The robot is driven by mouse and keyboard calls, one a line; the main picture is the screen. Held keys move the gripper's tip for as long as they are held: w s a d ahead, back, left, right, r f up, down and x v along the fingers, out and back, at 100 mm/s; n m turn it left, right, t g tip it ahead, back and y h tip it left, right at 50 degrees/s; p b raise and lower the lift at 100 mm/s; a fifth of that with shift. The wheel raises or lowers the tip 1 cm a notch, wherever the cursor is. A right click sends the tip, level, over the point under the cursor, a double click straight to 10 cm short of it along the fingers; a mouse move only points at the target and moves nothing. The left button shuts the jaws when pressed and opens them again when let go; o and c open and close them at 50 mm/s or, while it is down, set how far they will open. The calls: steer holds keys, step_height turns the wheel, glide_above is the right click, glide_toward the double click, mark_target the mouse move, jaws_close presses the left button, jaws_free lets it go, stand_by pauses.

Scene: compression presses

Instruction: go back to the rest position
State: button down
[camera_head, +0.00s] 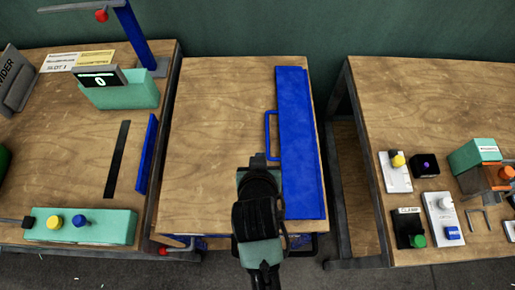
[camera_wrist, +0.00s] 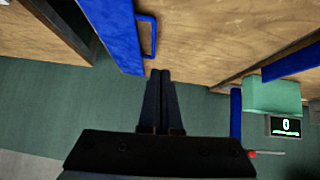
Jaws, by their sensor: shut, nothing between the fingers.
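My gripper (camera_wrist: 161,76) is shut and empty in the wrist view, its two dark fingers together. In the head view my arm reaches in from the bottom centre, over the front of the middle table (camera_head: 215,120), and the gripper's fingertips (camera_head: 262,160) point away from me. They are beside the long blue panel (camera_head: 302,150) on that table's right side, near its blue handle (camera_head: 268,135). In the wrist view the handle (camera_wrist: 153,38) is just beyond the fingertips. I cannot tell whether they touch it.
The left table holds a teal display box (camera_head: 125,92) reading 0, a blue post (camera_head: 135,35) and a teal box with yellow and blue buttons (camera_head: 80,226). The right table holds several small switch boxes (camera_head: 440,215). The middle table's left part is clear. Gaps separate the tables.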

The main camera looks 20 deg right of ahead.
steer(key=w+a+r+t, duration=0.2)
steer(key=w+r+t, duration=0.15)
steer(key=r, duration=0.85)
steer(key=w+a+r+n+t, duration=0.1)
steer(key=w+r+t, duration=0.25)
steer(key=r, duration=0.75)
steer(key=w+a+r+t, duration=0.2)
steer(key=w+r+t, duration=0.15)
steer(key=r, duration=0.85)
steer(key=s+a+r+n+t+y, duration=0.1)
steer(key=s+r+t, duration=0.3)
steer(key=r, duration=0.9)
steer(key=s+a+r+n+t+y, duration=0.1)
steer(key=s+a+r+t+y, duration=0.1)
steer(key=s+r, duration=0.5)
step_height(320, 180, up, 6)
steer(key=shift+a+r+t, duration=0.1)
steer(key=shift+a+t, duration=0.35)
steer(key=shift+t, duration=0.8)
